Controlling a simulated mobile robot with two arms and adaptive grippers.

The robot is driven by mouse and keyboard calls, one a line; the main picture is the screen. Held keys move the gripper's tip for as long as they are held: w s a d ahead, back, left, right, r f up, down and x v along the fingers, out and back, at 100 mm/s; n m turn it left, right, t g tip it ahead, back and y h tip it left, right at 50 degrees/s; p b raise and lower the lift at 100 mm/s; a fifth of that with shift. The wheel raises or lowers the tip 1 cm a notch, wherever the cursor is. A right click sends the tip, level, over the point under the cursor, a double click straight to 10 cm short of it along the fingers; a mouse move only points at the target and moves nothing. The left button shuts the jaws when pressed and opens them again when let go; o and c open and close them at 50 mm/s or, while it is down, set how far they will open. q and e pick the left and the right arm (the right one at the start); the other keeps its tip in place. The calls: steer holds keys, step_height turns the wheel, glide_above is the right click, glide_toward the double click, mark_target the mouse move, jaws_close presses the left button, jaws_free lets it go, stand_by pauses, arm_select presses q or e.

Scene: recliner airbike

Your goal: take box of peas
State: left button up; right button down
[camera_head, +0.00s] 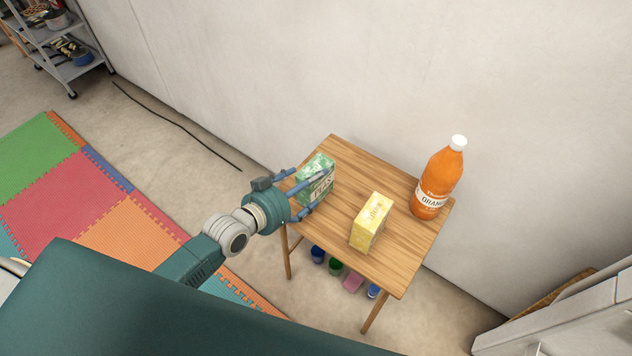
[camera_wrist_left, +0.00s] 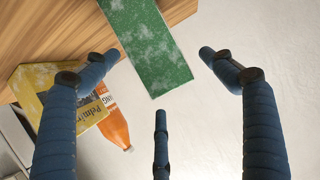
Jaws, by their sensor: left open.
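The green box of peas (camera_head: 316,178) stands on the left end of a small wooden table (camera_head: 397,272) in the head view. My left gripper (camera_head: 310,187) is at the box, with its blue fingers spread around it. In the left wrist view the green box (camera_wrist_left: 150,50) shows between the open fingers of my left gripper (camera_wrist_left: 160,85), towards the top. The fingers look apart from the box there. Whether any finger touches it cannot be told from the head view. My right gripper is in neither view.
A yellow box (camera_head: 371,222) stands at the middle of the table, right of the peas. An orange bottle (camera_head: 438,180) with a white cap stands at the far right end. A wall (camera_head: 400,70) rises behind the table. Small coloured items (camera_head: 335,266) sit below it.

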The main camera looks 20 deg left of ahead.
arm_select(q)
steer(key=x, duration=0.5)
steer(key=shift+w+d+f, duration=0.1)
steer(key=c, duration=1.6)
steer(key=shift+o, duration=0.2)
step_height(320, 180, up, 20)
steer(key=p, duration=0.1)
